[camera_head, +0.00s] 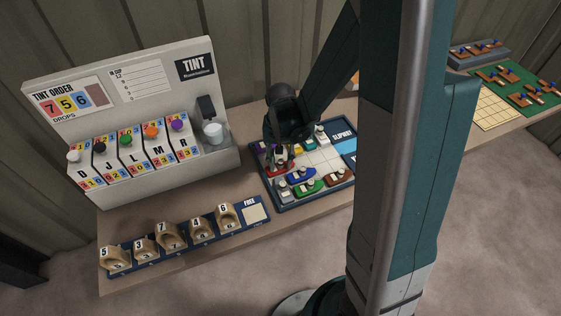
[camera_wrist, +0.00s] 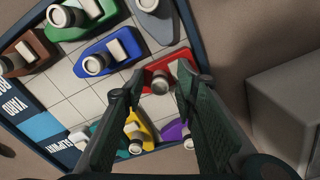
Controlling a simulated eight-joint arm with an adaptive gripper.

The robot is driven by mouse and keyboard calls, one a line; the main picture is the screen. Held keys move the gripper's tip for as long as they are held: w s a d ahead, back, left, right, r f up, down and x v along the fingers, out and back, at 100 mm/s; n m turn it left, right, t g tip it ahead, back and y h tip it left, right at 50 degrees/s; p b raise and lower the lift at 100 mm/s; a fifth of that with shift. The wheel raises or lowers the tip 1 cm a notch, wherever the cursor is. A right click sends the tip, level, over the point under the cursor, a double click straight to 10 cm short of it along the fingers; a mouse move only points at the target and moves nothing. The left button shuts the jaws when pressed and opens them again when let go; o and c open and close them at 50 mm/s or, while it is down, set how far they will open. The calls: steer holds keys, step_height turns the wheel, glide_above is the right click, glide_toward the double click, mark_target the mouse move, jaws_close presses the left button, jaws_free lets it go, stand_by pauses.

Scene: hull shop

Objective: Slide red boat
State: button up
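The red boat (camera_wrist: 152,72) sits on the slipway board (camera_head: 269,203), near the board's wall, with a pale round funnel and a pale block on its deck. In the head view the red boat (camera_head: 281,170) is partly hidden by my gripper (camera_head: 279,152). In the wrist view my gripper's two dark fingers (camera_wrist: 158,82) are spread apart on either side of the boat's funnel, with the right finger covering part of the boat. The gripper is open. Whether the fingers touch the boat I cannot tell.
On the board a blue boat (camera_wrist: 111,56), a green boat (camera_wrist: 85,20), a brown boat (camera_wrist: 34,48), a grey boat (camera_wrist: 158,23), a yellow boat (camera_wrist: 139,124) and a purple boat (camera_wrist: 172,131) surround pale free squares. The tint dispenser (camera_head: 120,60) stands at left.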

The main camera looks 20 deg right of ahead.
steer(key=shift+c, duration=0.7)
jaws_close()
steer(key=shift+d, duration=0.15)
steer(key=d+b, duration=0.3)
steer(key=d, duration=2.8)
steer(key=shift+b, duration=0.3)
steer(key=shift+d, duration=0.15)
steer(key=shift+o, duration=0.7)
jaws_free()
steer(key=shift+d, duration=0.1)
steer(key=shift+a, duration=0.2)
